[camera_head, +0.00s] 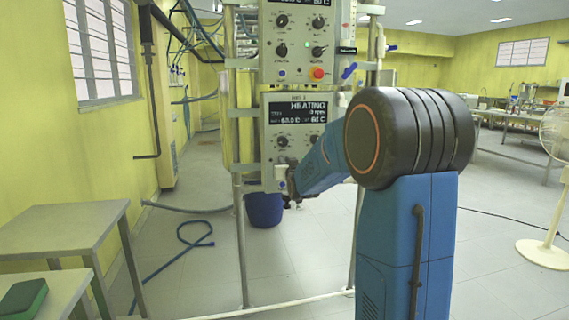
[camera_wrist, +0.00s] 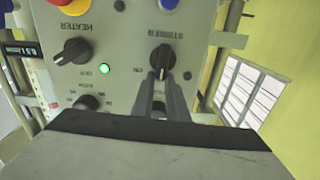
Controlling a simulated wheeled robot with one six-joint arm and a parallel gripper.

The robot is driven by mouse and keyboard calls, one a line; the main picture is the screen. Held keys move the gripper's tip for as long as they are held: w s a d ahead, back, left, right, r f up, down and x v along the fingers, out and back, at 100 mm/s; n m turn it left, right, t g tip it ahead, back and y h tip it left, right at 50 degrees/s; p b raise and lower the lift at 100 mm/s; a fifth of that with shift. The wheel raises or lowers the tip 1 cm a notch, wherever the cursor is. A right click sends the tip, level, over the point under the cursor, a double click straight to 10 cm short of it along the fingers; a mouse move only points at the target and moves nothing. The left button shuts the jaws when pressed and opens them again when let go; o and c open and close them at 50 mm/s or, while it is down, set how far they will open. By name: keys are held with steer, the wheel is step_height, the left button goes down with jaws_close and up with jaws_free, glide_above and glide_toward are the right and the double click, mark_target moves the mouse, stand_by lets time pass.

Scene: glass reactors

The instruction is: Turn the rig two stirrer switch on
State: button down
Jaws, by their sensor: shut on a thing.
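The lower control box (camera_head: 275,112) hangs on the metal frame, its display reading HEATING. In the wrist view its panel (camera_wrist: 125,25) appears upside down. The stirrer switch (camera_wrist: 163,56) is a black knob beside its STIRRER label. My gripper (camera_wrist: 162,80) is at this knob, its two fingers close together and shut on the knob's near part. The fingers hide that part of the knob, so its exact setting is unclear. In the head view my arm hides most of the gripper.
The black heater knob (camera_wrist: 72,51) and a lit green lamp (camera_wrist: 104,69) are beside the stirrer switch. Another control box (camera_head: 300,60) with a red button is above. A blue bucket (camera_head: 264,209) stands below, and a grey table (camera_head: 62,218) is at left.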

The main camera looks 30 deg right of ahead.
steer(key=shift+s+d+f+m, duration=0.1)
steer(key=shift+d+f+m, duration=0.25)
steer(key=shift+m, duration=1.5)
steer(key=shift+s+d+f+m, duration=0.15)
steer(key=shift+f+m, duration=0.35)
steer(key=shift+m, duration=1.4)
steer(key=shift+d+f+m, duration=0.35)
steer(key=shift+f+m, duration=0.05)
steer(key=shift+m, duration=1.45)
steer(key=c, duration=1.8)
jaws_free()
steer(key=shift+c, duration=0.2)
steer(key=shift+o, duration=0.5)
steer(key=shift+w+a, duration=0.1)
steer(key=shift+a, duration=0.15)
steer(key=shift+r, duration=0.1)
steer(key=shift+d+r, duration=0.15)
steer(key=shift+d, duration=0.15)
steer(key=shift+s, duration=0.2)
